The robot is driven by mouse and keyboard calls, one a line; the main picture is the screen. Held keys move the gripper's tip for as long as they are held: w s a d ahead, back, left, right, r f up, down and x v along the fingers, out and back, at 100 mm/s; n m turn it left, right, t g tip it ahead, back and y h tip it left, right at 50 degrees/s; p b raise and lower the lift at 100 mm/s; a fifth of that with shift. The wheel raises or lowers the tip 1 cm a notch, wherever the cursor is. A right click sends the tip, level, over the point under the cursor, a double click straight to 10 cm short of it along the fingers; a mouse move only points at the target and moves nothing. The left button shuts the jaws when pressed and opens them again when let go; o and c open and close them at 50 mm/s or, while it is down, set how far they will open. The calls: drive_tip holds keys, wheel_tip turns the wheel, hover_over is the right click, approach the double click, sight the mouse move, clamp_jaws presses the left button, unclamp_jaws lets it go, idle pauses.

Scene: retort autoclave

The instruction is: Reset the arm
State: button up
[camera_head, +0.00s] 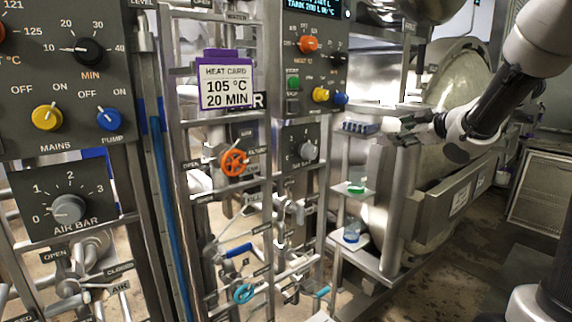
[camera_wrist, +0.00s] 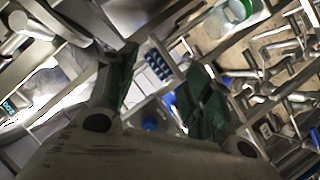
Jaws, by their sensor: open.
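My arm comes in from the upper right of the head view. My gripper (camera_head: 392,130) is at the arm's left end, in front of the round metal vessel and close to a small shelf with a blue rack. In the wrist view my gripper (camera_wrist: 160,85) shows two dark green finger pads set wide apart, with nothing between them. The blue rack (camera_wrist: 158,66) shows beyond the gap between the fingers. It also shows in the head view (camera_head: 359,127), just left of the fingertips. I cannot tell from these views whether a finger touches the shelf.
Control panels with knobs (camera_head: 70,208) stand at left. A heat card (camera_head: 226,86) reading 105 °C, 20 min hangs on the frame. An orange valve wheel (camera_head: 234,162) and pipes are below. Shelves hold a green-based item (camera_head: 356,188) and a blue one (camera_head: 351,231).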

drive_tip(key=s+d+f+m+g+h, duration=0.7)
drive_tip(key=s+d, duration=0.3)
drive_tip(key=s, duration=0.3)
drive_tip(key=s+a+m+g+y, duration=0.1)
drive_tip(key=s+a, duration=0.2)
drive_tip(key=s, duration=0.5)
drive_tip(key=s+a+m+g+y, duration=0.1)
drive_tip(key=s+a+m, duration=0.1)
drive_tip(key=s+a, duration=0.2)
drive_tip(key=s+a+f+m+y, duration=0.1)
drive_tip(key=s+a, duration=0.2)
drive_tip(key=s, duration=0.8)
drive_tip(key=shift+s+a+g, duration=0.3)
drive_tip(key=shift+a+g, duration=0.1)
